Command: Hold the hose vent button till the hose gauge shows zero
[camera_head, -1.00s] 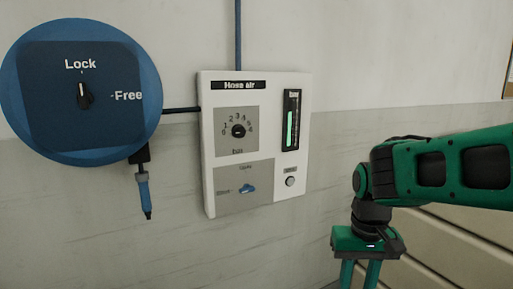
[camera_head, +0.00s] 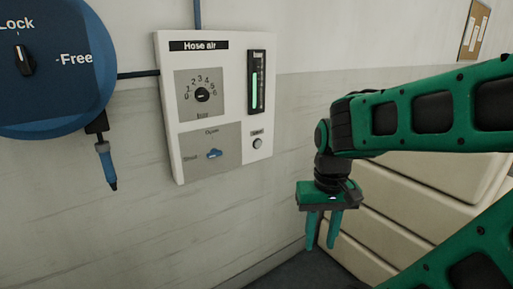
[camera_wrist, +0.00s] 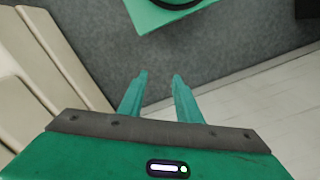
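The white hose air panel (camera_head: 165,95) is on the wall in the head view. Its vent button (camera_head: 258,143) is a small round grey knob at the lower right, under a small label. The hose gauge (camera_head: 257,82) is a dark upright strip above it, with a green bar filling much of its height. My gripper (camera_head: 321,243) hangs down to the right of the panel and below the button, clear of both. Its two green fingers are apart and empty. They also show apart in the wrist view (camera_wrist: 159,78), over the floor.
A blue hose reel (camera_head: 60,95) with a Lock/Free knob (camera_head: 25,60) is on the left, and a blue-handled nozzle (camera_head: 107,165) hangs below it. The panel also has a dial (camera_head: 202,95) and a blue lever (camera_head: 214,154). Cream stacked rolls or drawers (camera_head: 390,195) stand right, behind my arm.

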